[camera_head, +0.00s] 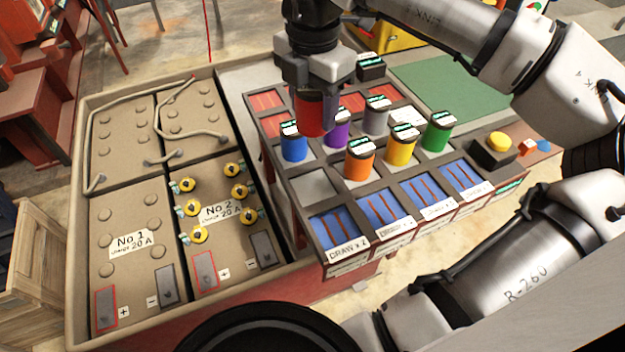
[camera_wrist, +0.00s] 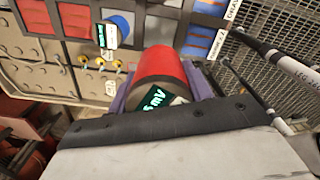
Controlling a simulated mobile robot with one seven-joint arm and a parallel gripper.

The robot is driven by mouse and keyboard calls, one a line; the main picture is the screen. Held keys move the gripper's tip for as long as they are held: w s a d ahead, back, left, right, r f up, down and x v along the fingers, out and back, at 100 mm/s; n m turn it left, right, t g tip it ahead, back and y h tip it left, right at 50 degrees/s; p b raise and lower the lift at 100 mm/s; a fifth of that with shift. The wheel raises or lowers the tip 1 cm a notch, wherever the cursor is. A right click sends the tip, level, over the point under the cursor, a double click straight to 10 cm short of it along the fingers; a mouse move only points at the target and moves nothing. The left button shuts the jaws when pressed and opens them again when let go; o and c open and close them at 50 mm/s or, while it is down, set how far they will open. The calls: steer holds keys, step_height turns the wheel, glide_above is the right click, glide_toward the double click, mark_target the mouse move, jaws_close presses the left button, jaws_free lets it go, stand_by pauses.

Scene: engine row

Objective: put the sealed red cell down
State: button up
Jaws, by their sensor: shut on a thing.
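The red cell (camera_head: 310,114) hangs upright below my gripper (camera_head: 320,84) in the head view, over the back-left part of the rack (camera_head: 298,222). My gripper is shut around its upper part. In the wrist view the red cell (camera_wrist: 163,65) sits between the two purple-grey fingers, with a dark label reading in mV at its near end. Its lower end overlaps the blue cell (camera_head: 293,147) and purple cell (camera_head: 336,135) in the picture; I cannot tell the exact gap below it.
The rack also holds orange (camera_head: 360,160), yellow (camera_head: 400,148), green (camera_head: 438,132) and grey (camera_head: 376,116) cells. One grey slot (camera_head: 315,187) is bare. Blue-floored slots (camera_head: 383,208) line the front; red-floored slots (camera_head: 266,101) lie behind. A battery crate (camera_head: 75,230) stands left; a yellow button (camera_head: 498,142) right.

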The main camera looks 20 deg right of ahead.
mark_target(313, 128)
step_height(313, 128, down, 17)
steer(key=b, duration=0.7)
steer(key=shift+r+b, duration=0.1)
steer(key=shift+b, duration=0.25)
steer(key=shift+f, duration=0.2)
steer(key=o, duration=1.4)
steer(key=shift+r, duration=0.1)
step_height(313, 128, up, 12)
steer(key=shift+r, duration=0.1)
